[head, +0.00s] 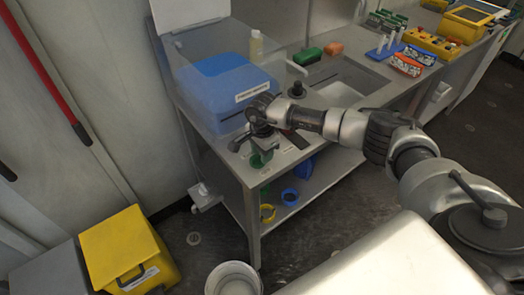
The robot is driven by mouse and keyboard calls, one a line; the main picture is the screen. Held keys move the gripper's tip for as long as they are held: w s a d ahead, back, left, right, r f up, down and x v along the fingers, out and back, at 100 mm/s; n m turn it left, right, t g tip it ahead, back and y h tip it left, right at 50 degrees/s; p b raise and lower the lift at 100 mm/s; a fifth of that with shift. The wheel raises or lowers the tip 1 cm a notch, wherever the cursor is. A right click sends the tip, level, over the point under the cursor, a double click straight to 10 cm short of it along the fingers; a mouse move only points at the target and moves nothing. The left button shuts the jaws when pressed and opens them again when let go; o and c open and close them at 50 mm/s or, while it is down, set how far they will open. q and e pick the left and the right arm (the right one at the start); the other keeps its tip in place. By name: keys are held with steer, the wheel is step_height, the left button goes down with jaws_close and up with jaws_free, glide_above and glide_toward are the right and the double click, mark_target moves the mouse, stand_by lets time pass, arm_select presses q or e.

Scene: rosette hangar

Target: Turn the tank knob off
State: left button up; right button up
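A blue tank-like box (222,85) with a white label stands on the metal counter, inside a clear cover. My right arm reaches in from the right, and its gripper (252,132) is over the counter's front left corner, just in front of the blue box. The gripper is seen from above and behind, so its fingertips and whatever lies between them are hard to make out. A small dark knob-like piece (297,89) stands on the counter behind my arm; I cannot tell whether it is the tank knob. My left gripper is not in view.
A lower shelf holds coloured rolls. A yellow box (123,250) and a white bucket (233,278) stand on the floor.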

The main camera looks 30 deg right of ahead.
jaws_close()
steer(key=shift+m, duration=0.4)
steer(key=shift+s+m+b, duration=0.2)
steer(key=shift+m+b, duration=0.35)
steer(key=shift+m, duration=0.45)
steer(key=m, duration=0.2)
steer(key=m+b, duration=0.1)
steer(key=shift+s+a+m, duration=0.1)
steer(key=shift+s+m, duration=0.15)
steer(key=shift+m, duration=0.05)
steer(key=m, duration=0.2)
steer(key=m+b, duration=0.1)
steer(key=m, duration=0.3)
steer(key=shift+s+a, duration=0.3)
steer(key=m, duration=0.3)
steer(key=m+b, duration=0.1)
steer(key=m, duration=0.1)
steer(key=shift+s+a+r, duration=0.1)
steer(key=shift+s+a, duration=0.05)
steer(key=shift+a, duration=0.15)
steer(key=shift+m, duration=0.4)
